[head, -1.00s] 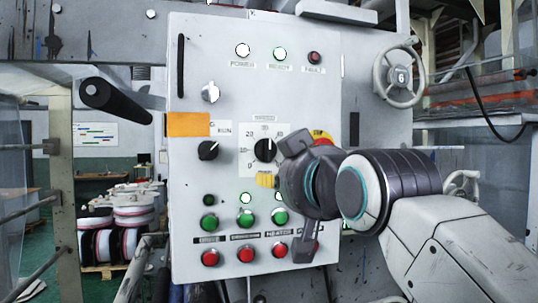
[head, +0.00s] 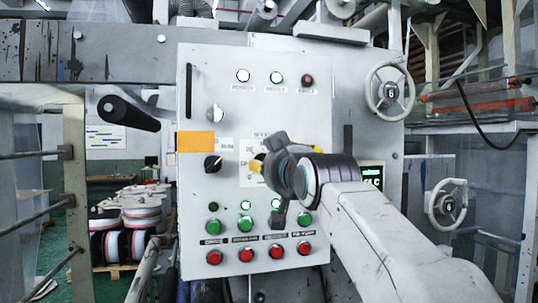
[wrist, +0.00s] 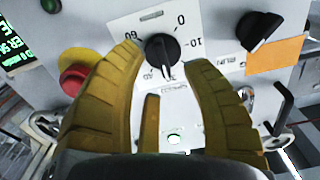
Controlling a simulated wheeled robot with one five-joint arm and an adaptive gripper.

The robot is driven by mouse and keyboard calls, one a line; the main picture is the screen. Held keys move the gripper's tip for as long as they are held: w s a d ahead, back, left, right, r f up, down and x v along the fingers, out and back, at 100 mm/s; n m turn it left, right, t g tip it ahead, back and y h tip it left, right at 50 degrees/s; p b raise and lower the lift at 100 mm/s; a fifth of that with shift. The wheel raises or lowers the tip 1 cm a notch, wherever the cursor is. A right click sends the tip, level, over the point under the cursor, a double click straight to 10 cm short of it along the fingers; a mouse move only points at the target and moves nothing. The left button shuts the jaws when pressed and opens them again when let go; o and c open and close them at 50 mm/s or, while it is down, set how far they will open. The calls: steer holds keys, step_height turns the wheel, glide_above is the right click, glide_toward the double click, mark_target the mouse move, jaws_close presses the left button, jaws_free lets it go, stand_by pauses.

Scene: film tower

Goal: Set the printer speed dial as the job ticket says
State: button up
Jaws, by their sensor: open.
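The speed dial (wrist: 162,52) is a black pointer knob on a white scale plate with printed numbers. In the wrist view it lies between my fingertips, and I cannot tell whether they touch it. My gripper (wrist: 164,56) has yellow ribbed fingers spread open on both sides of the knob. In the head view my gripper (head: 257,165) covers the dial, and only part of the scale plate (head: 246,178) shows. The exact setting is not clear to me. No readable job ticket is visible; an orange tag (head: 195,142) on the panel shows no legible text.
Another black knob (head: 212,162) sits left of the dial. A red stop button (wrist: 74,79) on yellow is near my finger in the wrist view. Green buttons (head: 244,226) and red buttons (head: 245,255) line the lower panel. A green-text screen (head: 373,176) is right.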

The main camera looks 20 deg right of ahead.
steer(key=shift+w+p, duration=0.65)
steer(key=shift+w, duration=1)
steer(key=shift+c, duration=0.3)
jaws_close()
